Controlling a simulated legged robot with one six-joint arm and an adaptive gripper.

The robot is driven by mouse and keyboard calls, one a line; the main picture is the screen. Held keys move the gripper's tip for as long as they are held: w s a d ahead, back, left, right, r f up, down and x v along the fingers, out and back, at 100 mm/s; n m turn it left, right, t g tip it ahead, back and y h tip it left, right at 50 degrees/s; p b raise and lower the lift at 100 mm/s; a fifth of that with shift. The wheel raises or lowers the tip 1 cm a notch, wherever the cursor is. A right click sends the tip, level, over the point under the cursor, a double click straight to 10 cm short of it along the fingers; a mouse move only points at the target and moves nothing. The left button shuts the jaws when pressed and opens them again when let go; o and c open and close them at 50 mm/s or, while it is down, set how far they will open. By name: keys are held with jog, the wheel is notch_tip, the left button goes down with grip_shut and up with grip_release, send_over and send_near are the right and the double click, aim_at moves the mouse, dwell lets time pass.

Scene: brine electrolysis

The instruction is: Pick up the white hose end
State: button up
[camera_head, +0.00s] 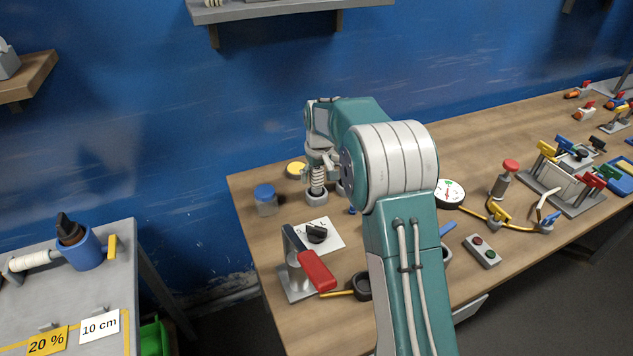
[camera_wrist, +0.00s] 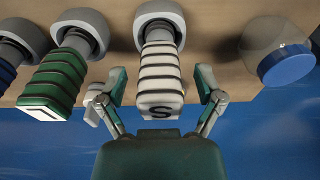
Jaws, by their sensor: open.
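The white hose end (camera_wrist: 160,72), ribbed with black bands and marked with a dark letter, sits in a grey ring holder in the wrist view. My gripper (camera_wrist: 157,98) is open, with one finger on each side of it and visible gaps between. In the head view the white hose end (camera_head: 318,179) stands upright on the bench below my gripper (camera_head: 321,158), which my arm partly hides. A green ribbed hose end (camera_wrist: 57,82) sits in its own holder to the left in the wrist view, close to the left finger.
A blue-lidded jar (camera_head: 265,199) stands left of the white hose end. A yellow-lidded jar (camera_head: 296,170) is behind. A dark knob on a white plate (camera_head: 317,234) and a red-handled lever (camera_head: 317,272) are in front. A blue wall (camera_head: 150,100) closes the back.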

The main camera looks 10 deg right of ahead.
jog(key=shift+w+f, duration=0.1)
jog(key=shift+f, duration=0.85)
grip_shut()
